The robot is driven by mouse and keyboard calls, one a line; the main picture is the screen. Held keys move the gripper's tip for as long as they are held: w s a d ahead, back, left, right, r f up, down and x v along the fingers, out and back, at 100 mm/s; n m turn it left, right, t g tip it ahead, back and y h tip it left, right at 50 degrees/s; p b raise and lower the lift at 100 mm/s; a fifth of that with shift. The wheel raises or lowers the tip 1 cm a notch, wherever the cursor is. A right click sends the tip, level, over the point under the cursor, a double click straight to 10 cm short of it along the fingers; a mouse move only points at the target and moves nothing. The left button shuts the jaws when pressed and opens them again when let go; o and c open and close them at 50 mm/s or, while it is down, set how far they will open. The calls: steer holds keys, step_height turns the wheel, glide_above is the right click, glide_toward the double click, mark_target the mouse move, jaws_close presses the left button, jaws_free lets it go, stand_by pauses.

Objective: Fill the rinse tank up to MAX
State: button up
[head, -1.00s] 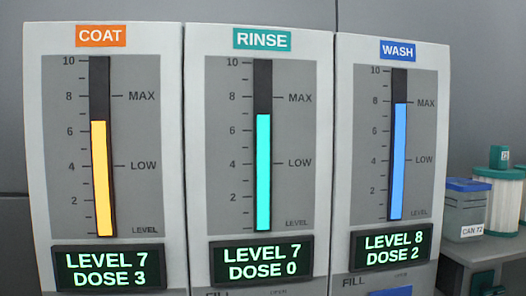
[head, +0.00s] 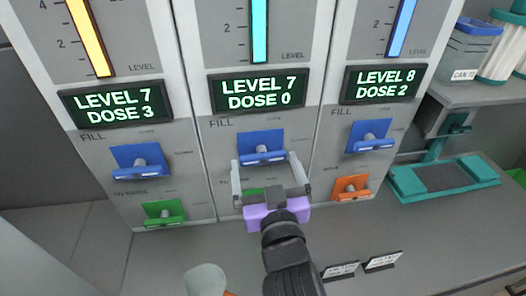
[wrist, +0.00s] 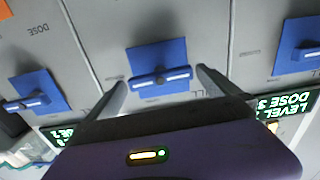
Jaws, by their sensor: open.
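The RINSE panel (head: 222,170) is the middle of three. Its teal level bar (head: 259,32) shows only its lower part, and its display (head: 258,92) reads LEVEL 7, DOSE 0. My gripper (head: 265,160) is open in front of this plate, one finger to each side of the lever. In the wrist view the blue plate and lever (wrist: 160,76) sit between the open fingers, with nothing gripped. I cannot tell whether the fingers touch it. The RINSE display is hidden in the wrist view.
COAT's blue FILL lever (head: 139,165) and WASH's (head: 369,138) stand on either side. Lower levers are green (head: 164,214) under COAT and orange (head: 351,188) under WASH; a green one is mostly behind my gripper. A teal stand (head: 440,178) is at right.

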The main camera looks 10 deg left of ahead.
steer(key=shift+x, duration=1.4)
steer(key=c, duration=1.1)
steer(key=shift+n+p, duration=0.4)
steer(key=n+p, duration=0.2)
steer(key=n, duration=0.2)
steer(key=shift+d+r, duration=0.1)
steer(key=shift+r, duration=0.05)
steer(key=n+p, duration=0.2)
steer(key=n, duration=0.3)
steer(key=shift+p, duration=0.3)
steer(key=shift+n, duration=0.3)
